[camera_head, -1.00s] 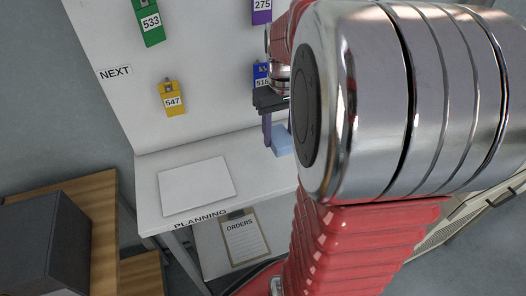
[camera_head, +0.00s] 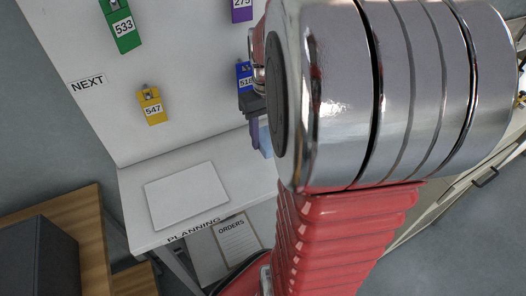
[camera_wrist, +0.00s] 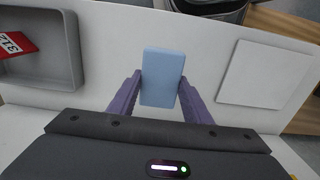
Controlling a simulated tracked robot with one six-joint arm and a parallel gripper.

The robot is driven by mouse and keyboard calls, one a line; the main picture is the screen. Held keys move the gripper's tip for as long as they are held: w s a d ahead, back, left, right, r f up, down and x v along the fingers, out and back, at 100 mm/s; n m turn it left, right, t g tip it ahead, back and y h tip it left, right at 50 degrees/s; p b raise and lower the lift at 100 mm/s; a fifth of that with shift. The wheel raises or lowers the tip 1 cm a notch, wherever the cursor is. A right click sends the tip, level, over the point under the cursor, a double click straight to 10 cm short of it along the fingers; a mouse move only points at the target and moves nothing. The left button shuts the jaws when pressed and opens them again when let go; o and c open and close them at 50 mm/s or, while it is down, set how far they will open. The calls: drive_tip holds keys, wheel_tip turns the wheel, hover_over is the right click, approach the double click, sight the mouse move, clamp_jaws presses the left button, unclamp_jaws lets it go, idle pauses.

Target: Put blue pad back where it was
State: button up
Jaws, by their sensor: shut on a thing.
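The blue pad (camera_wrist: 162,77) is a light blue block between the two purple fingers of my gripper (camera_wrist: 159,95) in the wrist view. My gripper is shut on it, one finger against each side. The white table top lies beneath the pad; I cannot tell whether the pad touches it. In the head view, a small part of the blue pad (camera_head: 265,141) shows beside my gripper (camera_head: 255,133). My own arm hides the rest there.
A white sheet (camera_head: 187,195) lies on the planning table (camera_head: 142,183). A grey tray (camera_wrist: 76,58) with a red tag (camera_wrist: 15,44) is at the left in the wrist view. Numbered tags, including a yellow one (camera_head: 152,105), hang on the board (camera_head: 190,100). An orders clipboard (camera_head: 236,240) is below.

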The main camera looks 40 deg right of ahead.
sight(267, 136)
drive_tip(key=shift+f, duration=1.5)
drive_tip(key=shift+f, duration=0.1)
drive_tip(key=shift+f, duration=1.8)
drive_tip(key=o, duration=1)
wheel_tip(267, 136, up, 12)
drive_tip(key=shift+r, duration=0.1)
